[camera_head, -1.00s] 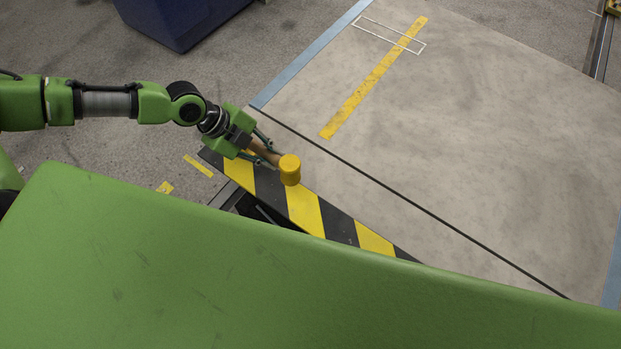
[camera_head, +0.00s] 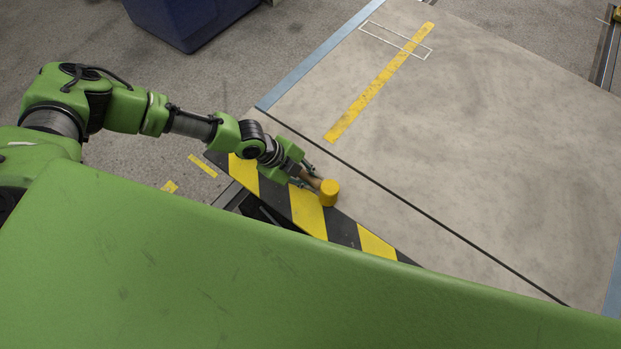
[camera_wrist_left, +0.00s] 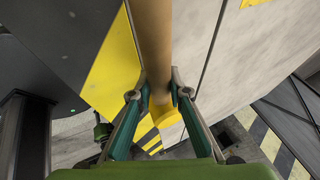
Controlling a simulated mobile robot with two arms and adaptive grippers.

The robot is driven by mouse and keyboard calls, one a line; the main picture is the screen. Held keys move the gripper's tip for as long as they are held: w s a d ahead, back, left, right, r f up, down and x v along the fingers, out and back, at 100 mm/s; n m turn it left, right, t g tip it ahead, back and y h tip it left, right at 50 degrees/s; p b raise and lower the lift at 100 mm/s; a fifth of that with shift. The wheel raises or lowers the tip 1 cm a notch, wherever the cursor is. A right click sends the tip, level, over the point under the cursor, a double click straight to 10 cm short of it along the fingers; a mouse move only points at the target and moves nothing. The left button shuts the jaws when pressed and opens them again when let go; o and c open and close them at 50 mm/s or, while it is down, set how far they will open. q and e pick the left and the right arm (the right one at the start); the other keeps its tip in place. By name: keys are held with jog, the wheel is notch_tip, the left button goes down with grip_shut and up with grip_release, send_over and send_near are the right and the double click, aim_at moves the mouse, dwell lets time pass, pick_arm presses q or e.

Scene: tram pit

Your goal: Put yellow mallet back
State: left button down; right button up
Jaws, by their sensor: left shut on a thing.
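The yellow mallet (camera_head: 329,193) has a yellow head and a light wooden handle. In the head view it is above the yellow-and-black striped edge (camera_head: 308,211), with its head at the right end. My left gripper (camera_head: 310,176) is shut on the handle. In the left wrist view the wooden handle (camera_wrist_left: 152,40) runs up between the fingers of my left gripper (camera_wrist_left: 158,90), and a yellow part shows below them. My right gripper is not in view.
A grey floor panel (camera_head: 480,150) with a yellow strip (camera_head: 380,82) and a thin white rectangle outline (camera_head: 395,41) lies to the right. A dark opening lies by the striped edge. A blue bin (camera_head: 185,18) stands at the top left.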

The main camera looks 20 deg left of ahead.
pick_arm(q)
jog(key=c, duration=1.9)
grip_release()
jog(key=shift+f, duration=0.1)
jog(key=shift+a+f, duration=0.1)
